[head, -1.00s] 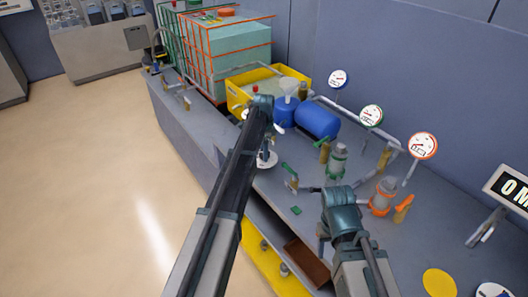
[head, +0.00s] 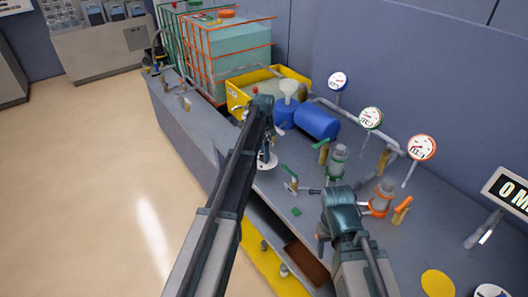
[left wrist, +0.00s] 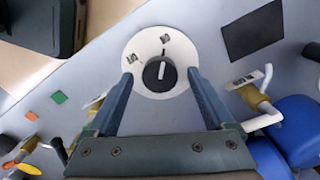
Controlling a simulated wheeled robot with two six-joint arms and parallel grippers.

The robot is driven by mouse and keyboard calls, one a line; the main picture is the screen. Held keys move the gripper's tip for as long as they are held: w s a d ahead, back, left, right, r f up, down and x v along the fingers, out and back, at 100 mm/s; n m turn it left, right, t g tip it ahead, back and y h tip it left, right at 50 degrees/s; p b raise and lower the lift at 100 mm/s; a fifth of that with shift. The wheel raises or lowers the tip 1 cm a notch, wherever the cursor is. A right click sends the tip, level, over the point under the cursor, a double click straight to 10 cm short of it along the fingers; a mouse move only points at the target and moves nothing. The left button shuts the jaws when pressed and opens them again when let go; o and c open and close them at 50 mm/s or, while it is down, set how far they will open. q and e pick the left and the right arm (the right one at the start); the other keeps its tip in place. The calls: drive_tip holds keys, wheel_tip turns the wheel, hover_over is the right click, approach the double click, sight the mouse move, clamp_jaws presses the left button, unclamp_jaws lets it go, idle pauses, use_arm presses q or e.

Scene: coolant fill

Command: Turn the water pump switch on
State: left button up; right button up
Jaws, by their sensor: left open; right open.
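The water pump switch is a black round knob (left wrist: 159,76) with a white pointer line, on a white round plate (left wrist: 140,44) with two dark labels too blurred to read. The pointer faces up in the left wrist view, toward the upper label. My left gripper (left wrist: 160,76) is open, one finger on each side of the knob; contact is not clear. In the head view the plate (head: 267,162) shows partly behind my left gripper (head: 265,150). My right gripper (head: 322,232) is over the bench's front; its fingers are mostly hidden by its wrist.
Green-handled valves (head: 290,180), an orange-collared fitting (head: 382,197) and gauges (head: 421,148) stand on the grey bench to the right. A blue tank (head: 317,121) and a yellow tray (head: 238,98) lie behind. The floor at left is clear.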

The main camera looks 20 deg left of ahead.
use_arm(q)
wheel_tip(320, 180, up, 13)
drive_tip(key=p, duration=1.2)
drive_tip(key=shift+f, duration=0.1)
drive_tip(key=s+d+f+n+b, duration=0.1)
drive_tip(key=s+d+n, duration=0.2)
drive_tip(key=s, duration=0.9)
drive_tip(key=s+d+f+n+b, duration=0.2)
drive_tip(key=s+d+n, duration=0.1)
drive_tip(key=s+d, duration=0.6)
drive_tip(key=s+d+f+n+y+b, duration=0.1)
drive_tip(key=s+d, duration=0.4)
drive_tip(key=s, duration=0.9)
drive_tip(key=shift+s+d+f+n+b, duration=0.4)
drive_tip(key=shift+f+n+b, duration=0.05)
drive_tip(key=shift+n, duration=0.45)
drive_tip(key=shift+c, duration=0.3)
